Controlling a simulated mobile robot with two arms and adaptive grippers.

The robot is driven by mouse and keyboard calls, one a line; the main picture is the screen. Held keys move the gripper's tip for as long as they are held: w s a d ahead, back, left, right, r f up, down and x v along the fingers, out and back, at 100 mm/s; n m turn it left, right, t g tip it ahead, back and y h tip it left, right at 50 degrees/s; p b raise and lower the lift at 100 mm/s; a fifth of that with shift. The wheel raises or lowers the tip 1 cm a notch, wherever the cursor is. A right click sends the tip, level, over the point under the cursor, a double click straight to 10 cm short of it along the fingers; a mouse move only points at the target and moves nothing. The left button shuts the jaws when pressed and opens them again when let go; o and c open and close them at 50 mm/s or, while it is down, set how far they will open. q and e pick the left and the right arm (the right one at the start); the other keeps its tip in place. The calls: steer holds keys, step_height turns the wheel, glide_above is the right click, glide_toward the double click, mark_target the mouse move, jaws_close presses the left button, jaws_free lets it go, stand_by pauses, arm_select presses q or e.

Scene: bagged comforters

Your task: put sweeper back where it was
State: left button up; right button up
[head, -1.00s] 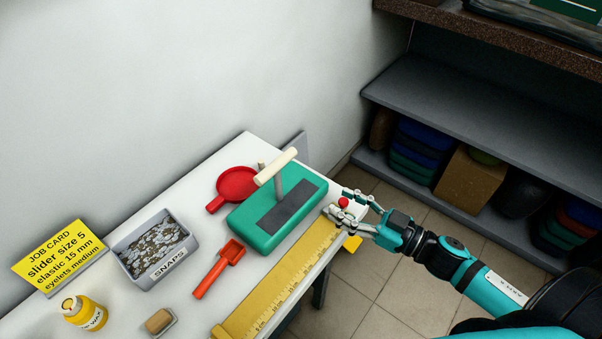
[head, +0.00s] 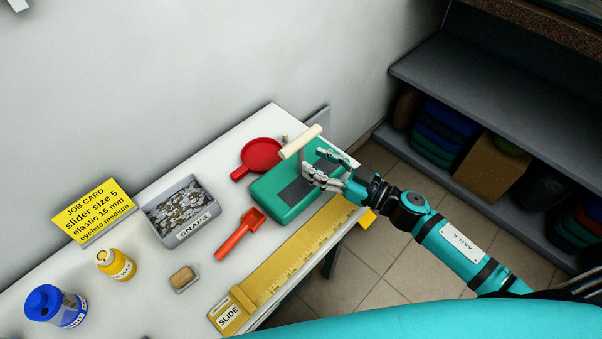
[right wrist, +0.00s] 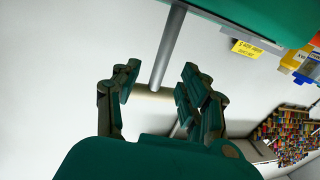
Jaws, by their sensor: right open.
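The sweeper appears to be the green block (head: 276,208) with a dark strip on top, a grey post and a cream crossbar handle (head: 300,142). It stands upright on the white table near the far right corner. My right gripper (head: 312,163) is open at the handle, its fingers overlapping the block's right part in the head view. In the right wrist view, the grey post (right wrist: 168,48) and cream handle (right wrist: 153,92) show between and beyond the parted fingers (right wrist: 155,85). Contact cannot be told. My left gripper is not in view.
A red pan (head: 262,154), a snaps tray (head: 180,211) and an orange scoop (head: 240,234) lie left of the block. A yellow ruler (head: 300,250) runs along the front edge. A job card (head: 92,212) and bottles stand further left. Shelves (head: 480,110) stand at right.

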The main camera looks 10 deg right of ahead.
mark_target(301, 154)
steer(key=p+x, duration=0.1)
steer(key=x, duration=0.3)
steer(key=shift+r, duration=0.15)
steer(key=shift+w+a, duration=0.3)
steer(key=shift+a, duration=0.05)
steer(key=shift+c, duration=1)
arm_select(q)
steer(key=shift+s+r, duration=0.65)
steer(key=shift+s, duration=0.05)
arm_select(e)
jaws_close()
